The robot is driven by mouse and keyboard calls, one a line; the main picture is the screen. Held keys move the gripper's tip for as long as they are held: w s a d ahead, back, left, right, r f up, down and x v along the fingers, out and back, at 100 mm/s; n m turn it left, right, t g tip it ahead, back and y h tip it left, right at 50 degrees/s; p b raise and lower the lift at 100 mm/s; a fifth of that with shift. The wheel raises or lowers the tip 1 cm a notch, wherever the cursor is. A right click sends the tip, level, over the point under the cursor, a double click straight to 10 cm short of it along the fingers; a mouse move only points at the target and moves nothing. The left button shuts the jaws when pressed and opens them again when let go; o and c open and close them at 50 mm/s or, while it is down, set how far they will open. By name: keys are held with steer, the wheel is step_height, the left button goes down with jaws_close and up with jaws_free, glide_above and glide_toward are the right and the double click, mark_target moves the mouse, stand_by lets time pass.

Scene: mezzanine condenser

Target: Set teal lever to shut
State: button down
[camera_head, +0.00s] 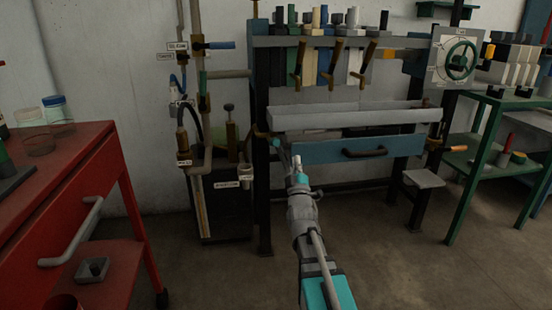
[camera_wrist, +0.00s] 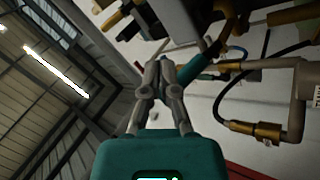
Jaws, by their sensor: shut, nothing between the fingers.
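The teal lever (camera_wrist: 203,66) shows in the wrist view as a slanted teal handle with a dark end, just right of my fingertips. In the head view a small teal piece, seemingly the same lever (camera_head: 276,143), lies by a brass fitting at the left end of the bench. My gripper (camera_wrist: 161,72) is shut and empty, its fingertips close beside the lever; I cannot tell whether they touch. In the head view my gripper (camera_head: 296,161) reaches up to the bench's left front corner, and partly hides the lever area.
A grey trough (camera_head: 350,118) and blue drawer (camera_head: 345,150) are right of my gripper. A red cart (camera_head: 60,180) stands left; a green table (camera_head: 500,105) right. Floor between is clear.

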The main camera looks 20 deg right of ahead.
mark_target(276, 143)
steer(key=s+a+f+n+t+y+b, duration=0.3)
steer(key=n+y, duration=0.7)
steer(key=n, duration=0.4)
step_height(276, 143, down, 2)
steer(key=s+b, duration=0.1)
steer(key=b, duration=0.2)
steer(key=shift+a+y+b, duration=0.25)
steer(key=shift+y+b, duration=0.05)
steer(key=shift+r, duration=0.1)
steer(key=p+x, duration=1)
steer(key=x, duration=0.3)
steer(key=shift+w+r, duration=0.2)
steer(key=shift+r, duration=0.15)
steer(key=shift+a, duration=0.15)
